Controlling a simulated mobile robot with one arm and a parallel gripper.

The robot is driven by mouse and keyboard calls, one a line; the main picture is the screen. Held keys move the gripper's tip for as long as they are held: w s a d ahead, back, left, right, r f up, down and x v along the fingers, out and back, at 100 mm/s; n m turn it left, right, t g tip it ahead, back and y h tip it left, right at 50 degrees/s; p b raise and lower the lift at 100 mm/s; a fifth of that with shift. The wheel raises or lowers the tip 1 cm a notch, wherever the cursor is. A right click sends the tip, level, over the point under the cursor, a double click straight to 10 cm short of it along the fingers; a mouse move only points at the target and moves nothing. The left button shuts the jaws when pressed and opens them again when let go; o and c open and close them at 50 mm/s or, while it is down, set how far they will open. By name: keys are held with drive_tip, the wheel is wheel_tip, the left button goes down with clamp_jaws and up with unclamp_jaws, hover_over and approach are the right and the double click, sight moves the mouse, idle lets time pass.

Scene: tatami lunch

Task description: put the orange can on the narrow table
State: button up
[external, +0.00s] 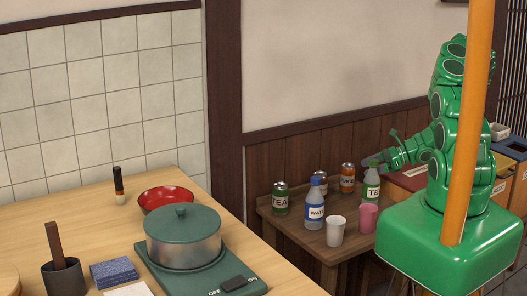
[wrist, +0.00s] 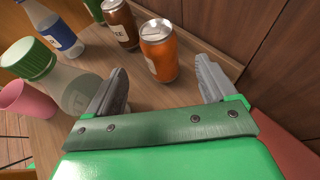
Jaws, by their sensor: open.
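The orange can (wrist: 158,55) stands upright on a small wooden table (external: 296,240), near the wall; it also shows in the external view (external: 347,178). I cannot tell whether this small table is the narrow table. My gripper (wrist: 160,78) is open and empty, its two fingers spread on the near side of the orange can. The can is just beyond the fingertips, between their lines, and not held. In the external view my gripper (external: 392,158) is low over the right side of the small table, partly behind the green-labelled tea bottle.
A brown can (wrist: 119,24) stands just left of the orange can. The tea bottle (external: 372,182), blue water bottle (external: 315,208), green tea can (external: 281,198), pink cup (external: 367,218) and white cup (external: 335,232) share the table. The panelled wall (wrist: 236,32) is close on the right.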

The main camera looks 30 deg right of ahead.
drive_tip(key=shift+v, duration=1.65)
wheel_tip(320, 180, up, 11)
drive_tip(key=n+g+h, duration=0.8)
drive_tip(key=n+h, duration=0.3)
drive_tip(key=n, duration=0.9)
hover_over(322, 175)
drive_tip(key=shift+w+d+f, duration=0.1)
drive_tip(key=shift+d+f, duration=0.05)
drive_tip(key=shift+f, duration=5.9)
drive_tip(key=c, duration=1.4)
drive_tip(key=shift+r, duration=0.15)
